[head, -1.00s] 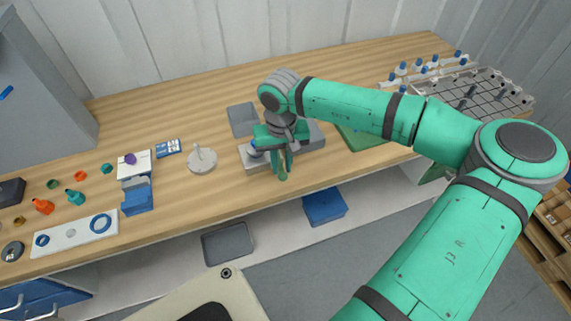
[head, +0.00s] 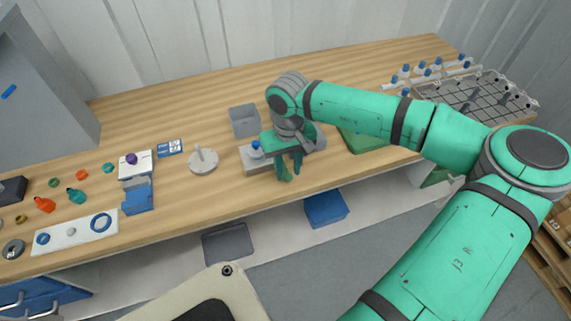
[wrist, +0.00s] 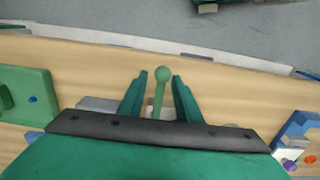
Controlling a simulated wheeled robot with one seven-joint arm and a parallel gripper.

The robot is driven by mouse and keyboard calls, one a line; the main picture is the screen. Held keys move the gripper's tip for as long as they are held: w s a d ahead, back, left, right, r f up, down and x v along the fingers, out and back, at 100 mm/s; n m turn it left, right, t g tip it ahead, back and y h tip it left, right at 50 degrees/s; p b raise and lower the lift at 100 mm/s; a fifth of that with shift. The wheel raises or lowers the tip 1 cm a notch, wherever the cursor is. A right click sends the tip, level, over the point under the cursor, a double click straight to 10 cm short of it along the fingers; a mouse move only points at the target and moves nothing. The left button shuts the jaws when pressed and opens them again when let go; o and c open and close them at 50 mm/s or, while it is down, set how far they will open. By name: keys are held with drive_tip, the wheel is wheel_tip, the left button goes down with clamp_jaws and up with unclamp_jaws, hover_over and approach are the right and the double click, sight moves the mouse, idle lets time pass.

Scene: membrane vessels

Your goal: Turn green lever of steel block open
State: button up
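The steel block (head: 256,166) is a low grey block near the front edge of the bench, with a blue-topped part (head: 256,150) on its left end. My gripper (head: 288,172) is over the front of the block and hides part of it. In the wrist view the green lever (wrist: 159,92), a rod with a round knob, stands between the two fingers of my gripper (wrist: 160,77). The fingers are open, with a gap on each side of the lever. The lever's base is hidden behind my gripper. A bit of the grey block (wrist: 98,103) shows beside the fingers.
A grey open bin (head: 244,121) stands behind the block, and a white round part with a post (head: 203,161) stands to its left. A green board (head: 365,142) lies to the right under my arm. Small parts and a white plate (head: 75,233) lie farther left.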

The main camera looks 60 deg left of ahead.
sight(287, 172)
drive_tip(key=shift+a, duration=0.25)
drive_tip(key=shift+r, duration=0.1)
drive_tip(key=shift+a+r, duration=0.1)
drive_tip(key=shift+r, duration=0.1)
wheel_tip(287, 172, up, 10)
drive_tip(key=shift+r, duration=0.15)
idle(0.5)
